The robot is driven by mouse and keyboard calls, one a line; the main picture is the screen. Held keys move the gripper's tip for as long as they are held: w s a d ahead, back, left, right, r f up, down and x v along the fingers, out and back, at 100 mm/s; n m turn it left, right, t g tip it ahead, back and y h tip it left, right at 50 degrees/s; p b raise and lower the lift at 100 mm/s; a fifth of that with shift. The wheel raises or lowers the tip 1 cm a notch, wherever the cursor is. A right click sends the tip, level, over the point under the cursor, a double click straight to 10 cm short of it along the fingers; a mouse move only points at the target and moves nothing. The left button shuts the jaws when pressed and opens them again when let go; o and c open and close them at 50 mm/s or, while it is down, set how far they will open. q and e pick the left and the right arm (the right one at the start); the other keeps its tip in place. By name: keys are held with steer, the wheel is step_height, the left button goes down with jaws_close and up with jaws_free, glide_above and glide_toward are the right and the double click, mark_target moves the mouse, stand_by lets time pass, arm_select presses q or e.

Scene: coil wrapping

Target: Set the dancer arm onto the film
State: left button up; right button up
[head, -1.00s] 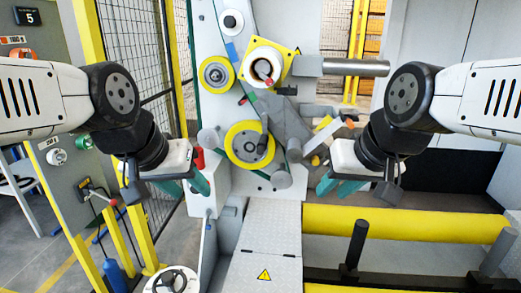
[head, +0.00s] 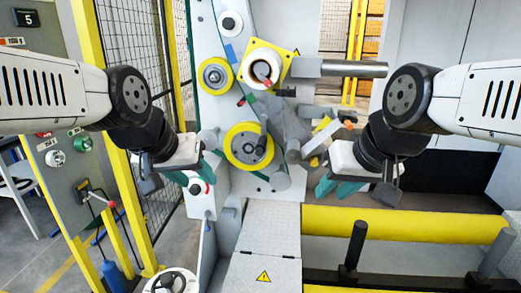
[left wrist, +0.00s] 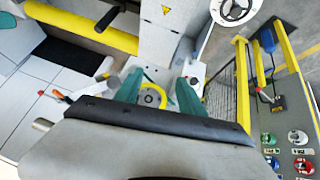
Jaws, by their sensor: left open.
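The machine's upright panel carries a white roll (head: 262,68) on a yellow square plate and a yellow-rimmed wheel (head: 248,146) below. Grey arm plates (head: 286,120) with round roller ends lie right of this wheel; I cannot tell for certain which is the dancer arm. The film strand is too small to make out. My left gripper (head: 196,165) is open and empty, left of the yellow-rimmed wheel. In the left wrist view its teal fingers (left wrist: 160,92) stand apart, with a yellow ring (left wrist: 152,95) seen between them. My right gripper (head: 338,186) appears open and empty, right of the wheel.
A lever with an orange tip (head: 347,123) sticks out near my right gripper. A grey horizontal bar (head: 350,68) juts right above. A yellow roller (head: 400,224) lies low at right. A mesh fence is at left.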

arm_select(q)
steer(key=w+d+f+t, duration=0.1)
steer(key=w+d+t, duration=0.15)
steer(key=w, duration=0.85)
steer(key=w+d+f+t, duration=0.15)
steer(key=w+d, duration=0.25)
steer(key=w, duration=0.8)
steer(key=t, duration=0.3)
glide_toward(261, 147)
steer(key=a+r, duration=0.2)
steer(key=w+f+t, duration=0.1)
steer(key=f, duration=0.1)
steer(key=w+d+f+t, duration=0.1)
steer(key=w+d+f+n+t, duration=0.1)
steer(key=f, duration=0.1)
steer(key=shift+w+d+f, duration=0.1)
steer(key=shift+w+f, duration=0.2)
steer(key=shift+w, duration=0.05)
steer(key=shift+w+d+f+n+t, duration=0.15)
steer(key=shift+f+n+t, duration=0.15)
steer(key=shift+f, duration=0.15)
steer(key=shift+w+d, duration=0.15)
steer(key=shift+w, duration=1.1)
steer(key=shift+w+d, duration=0.2)
steer(key=shift+w, duration=1.1)
steer(key=shift+w+d, duration=0.15)
steer(key=shift+w, duration=1.1)
jaws_close()
